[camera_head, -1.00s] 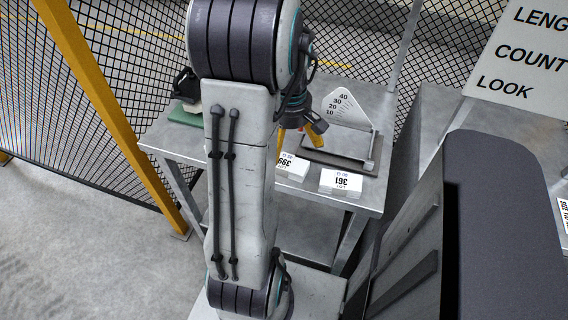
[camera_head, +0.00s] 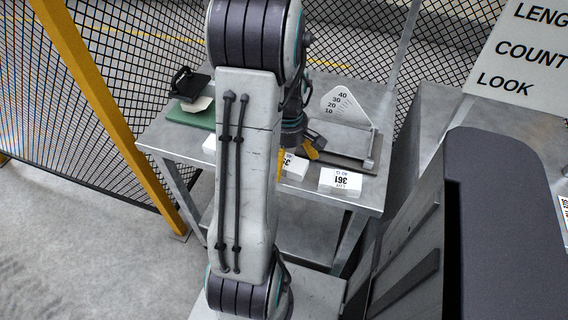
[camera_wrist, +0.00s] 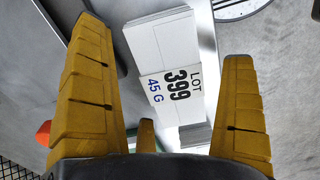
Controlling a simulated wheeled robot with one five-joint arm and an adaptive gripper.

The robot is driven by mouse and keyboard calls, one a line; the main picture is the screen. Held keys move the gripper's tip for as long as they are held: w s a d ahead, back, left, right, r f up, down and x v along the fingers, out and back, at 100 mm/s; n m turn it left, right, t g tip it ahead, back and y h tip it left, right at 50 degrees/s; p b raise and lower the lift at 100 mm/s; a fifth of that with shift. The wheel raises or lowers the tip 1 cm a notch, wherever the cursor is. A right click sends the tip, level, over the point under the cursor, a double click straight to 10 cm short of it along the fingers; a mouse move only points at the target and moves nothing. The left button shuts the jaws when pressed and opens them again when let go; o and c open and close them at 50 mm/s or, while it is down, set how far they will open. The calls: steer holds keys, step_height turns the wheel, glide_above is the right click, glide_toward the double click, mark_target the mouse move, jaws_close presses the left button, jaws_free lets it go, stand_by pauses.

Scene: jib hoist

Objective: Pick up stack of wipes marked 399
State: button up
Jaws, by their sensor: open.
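The stack of wipes marked 399 (camera_wrist: 167,60) is white, with a label reading LOT 399 45 G. In the wrist view it lies between and beyond the yellow fingers of my gripper (camera_wrist: 165,110). The fingers are spread apart, and I see no contact with the stack. In the head view the 399 stack (camera_head: 294,168) stands near the table's front edge, partly hidden by my arm and gripper (camera_head: 297,160).
The metal table (camera_head: 365,200) also holds a dial scale plate (camera_head: 342,106) behind a grey tray, and a green pad (camera_head: 192,116) with a dark-handled object (camera_head: 189,85) at the left. Another white stack edge shows left of my arm. Mesh fencing stands behind.

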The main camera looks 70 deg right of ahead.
steer(key=shift+f, duration=0.3)
steer(key=c, duration=1.3)
steer(key=shift+r, duration=0.1)
